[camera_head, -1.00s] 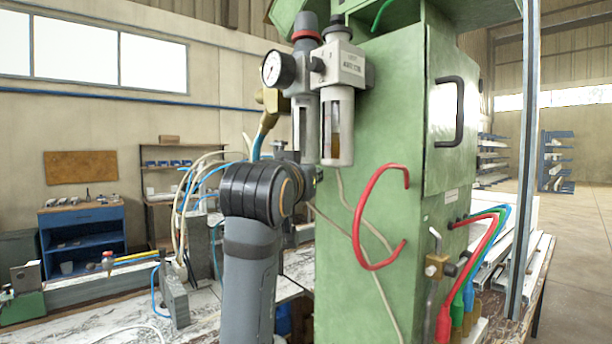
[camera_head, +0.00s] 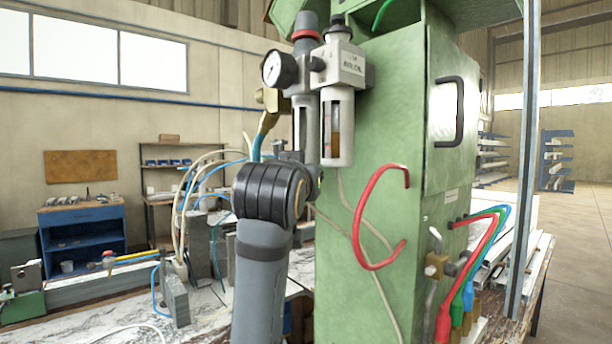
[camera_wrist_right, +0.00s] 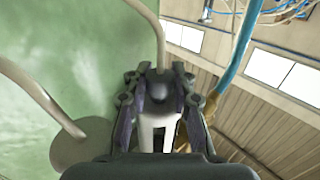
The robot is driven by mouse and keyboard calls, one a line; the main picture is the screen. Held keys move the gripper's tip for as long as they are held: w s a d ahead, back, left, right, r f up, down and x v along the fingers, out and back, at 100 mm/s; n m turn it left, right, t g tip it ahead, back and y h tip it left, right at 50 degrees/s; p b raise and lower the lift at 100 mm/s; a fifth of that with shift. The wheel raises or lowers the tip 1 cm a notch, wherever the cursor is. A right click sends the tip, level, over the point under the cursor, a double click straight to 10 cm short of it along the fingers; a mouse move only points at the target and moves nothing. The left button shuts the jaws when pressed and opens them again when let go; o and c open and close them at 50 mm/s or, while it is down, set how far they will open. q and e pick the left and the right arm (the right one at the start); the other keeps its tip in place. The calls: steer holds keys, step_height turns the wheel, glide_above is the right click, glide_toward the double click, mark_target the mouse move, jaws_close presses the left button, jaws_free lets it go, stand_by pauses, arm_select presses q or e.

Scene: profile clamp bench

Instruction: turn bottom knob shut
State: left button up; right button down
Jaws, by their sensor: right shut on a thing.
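The air filter unit on the green column has a grey bowl (camera_head: 305,125) at the left and a pale bowl with amber liquid (camera_head: 337,130) beside it. The lower end of the grey bowl is hidden by my right arm. In the right wrist view my right gripper (camera_wrist_right: 158,88) is shut on a small dark rounded piece (camera_wrist_right: 158,84), seemingly the bottom knob. A white part (camera_wrist_right: 155,130) shows between the fingers. In the head view the right gripper is mostly hidden behind its wrist, below the bowls. My left gripper is not in view.
A pressure gauge (camera_head: 279,69) and brass fitting (camera_head: 272,101) sit close above my wrist. The green column (camera_head: 375,150) stands right beside it, with a red hose (camera_head: 360,225) and thin pale tubes. A cluttered bench (camera_head: 110,320) lies to the left.

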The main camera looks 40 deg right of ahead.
steer(key=shift+f, duration=0.1)
stand_by(0.7)
steer(key=c, duration=1.1)
jaws_free()
